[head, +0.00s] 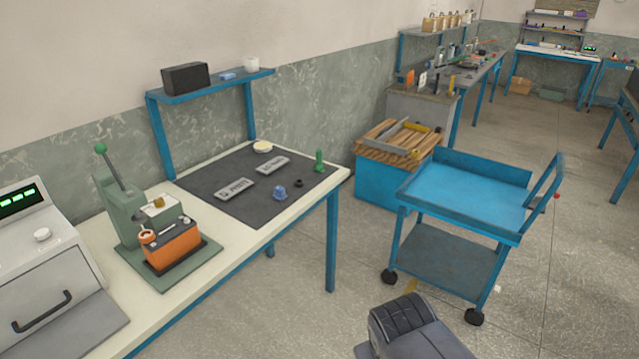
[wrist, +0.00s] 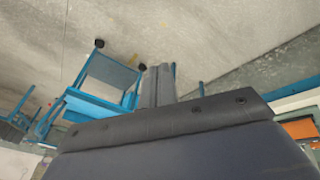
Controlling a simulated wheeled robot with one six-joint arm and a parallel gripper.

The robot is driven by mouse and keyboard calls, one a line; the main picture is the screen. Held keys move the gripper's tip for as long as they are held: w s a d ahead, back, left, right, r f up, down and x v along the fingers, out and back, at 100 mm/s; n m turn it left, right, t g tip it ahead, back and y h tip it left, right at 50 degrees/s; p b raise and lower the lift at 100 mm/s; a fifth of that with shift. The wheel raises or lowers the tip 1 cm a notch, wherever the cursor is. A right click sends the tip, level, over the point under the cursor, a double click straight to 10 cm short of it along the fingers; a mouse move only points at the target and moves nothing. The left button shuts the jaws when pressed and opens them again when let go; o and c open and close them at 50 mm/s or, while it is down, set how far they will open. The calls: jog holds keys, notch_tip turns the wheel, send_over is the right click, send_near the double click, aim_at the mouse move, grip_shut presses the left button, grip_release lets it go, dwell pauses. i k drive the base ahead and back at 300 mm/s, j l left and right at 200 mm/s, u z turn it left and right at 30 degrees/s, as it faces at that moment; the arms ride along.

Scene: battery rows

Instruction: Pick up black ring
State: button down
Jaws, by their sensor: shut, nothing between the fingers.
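A small black ring (head: 298,183) lies on the dark mat (head: 215,193) on the workbench, near the mat's right side. It is between a blue knobbed piece (head: 280,192) and a green upright piece (head: 319,160). My gripper shows in the wrist view (wrist: 157,85) with its fingers together and nothing between them. It is away from the bench and the ring. The ring is not visible in the wrist view, which looks upside down over the floor and the blue cart.
Two grey labelled plates (head: 234,189) (head: 272,165) and a pale round dish (head: 262,147) lie on the mat. A green press (head: 118,205) with an orange block (head: 172,245) stands left. A blue cart (head: 465,190) stands right of the bench, with open floor between.

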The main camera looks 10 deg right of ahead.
aim_at(298, 182)
jog(key=i+z, duration=0.3)
jog(key=i, duration=1.4)
